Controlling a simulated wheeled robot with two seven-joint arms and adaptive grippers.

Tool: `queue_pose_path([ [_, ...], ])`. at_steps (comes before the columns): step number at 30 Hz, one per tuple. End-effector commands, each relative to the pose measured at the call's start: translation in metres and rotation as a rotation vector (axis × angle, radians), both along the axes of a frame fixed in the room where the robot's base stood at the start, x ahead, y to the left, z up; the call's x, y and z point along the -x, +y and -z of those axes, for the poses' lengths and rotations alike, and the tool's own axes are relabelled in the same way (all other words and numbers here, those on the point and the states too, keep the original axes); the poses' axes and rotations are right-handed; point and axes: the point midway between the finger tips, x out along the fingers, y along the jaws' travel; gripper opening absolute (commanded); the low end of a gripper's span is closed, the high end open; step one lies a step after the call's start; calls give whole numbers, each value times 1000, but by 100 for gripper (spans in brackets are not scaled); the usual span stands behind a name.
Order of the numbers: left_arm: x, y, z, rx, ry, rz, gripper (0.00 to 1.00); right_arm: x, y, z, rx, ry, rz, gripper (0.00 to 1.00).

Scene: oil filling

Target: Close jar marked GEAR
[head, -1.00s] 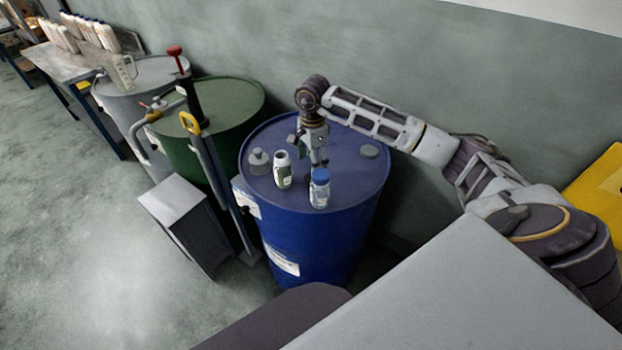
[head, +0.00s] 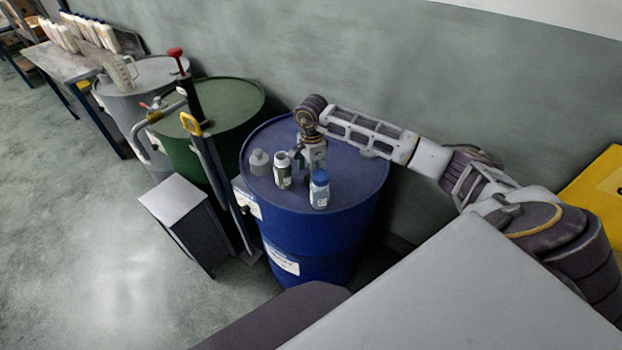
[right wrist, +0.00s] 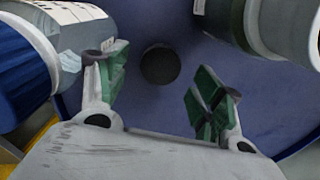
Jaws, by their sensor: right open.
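The other jar (head: 320,192) wears a blue lid (right wrist: 20,75). The word GEAR is not readable on either. My right gripper (right wrist: 160,98) is open and empty, low behind and between the jars. A small dark disc (right wrist: 160,65) on the drum shows between its fingers; I cannot tell whether it is a loose lid. My left gripper is not in view.
A green drum (head: 228,101) with a hand pump (head: 190,123) and a grey cabinet (head: 180,215) stand at the left. The wall is close behind.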

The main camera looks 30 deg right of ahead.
Motion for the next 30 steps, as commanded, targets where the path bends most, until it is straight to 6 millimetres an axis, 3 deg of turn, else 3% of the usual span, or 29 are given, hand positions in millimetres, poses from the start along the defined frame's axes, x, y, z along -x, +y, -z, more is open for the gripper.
queue_pose_path([
  [9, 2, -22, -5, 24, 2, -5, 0, 0, 0, 25, -1, -1, 1, 67],
  [23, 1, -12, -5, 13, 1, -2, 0, 0, 0, 25, 0, -1, 1, 67],
  [30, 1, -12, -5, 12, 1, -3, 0, 0, 0, 25, 0, -1, 1, 36],
])
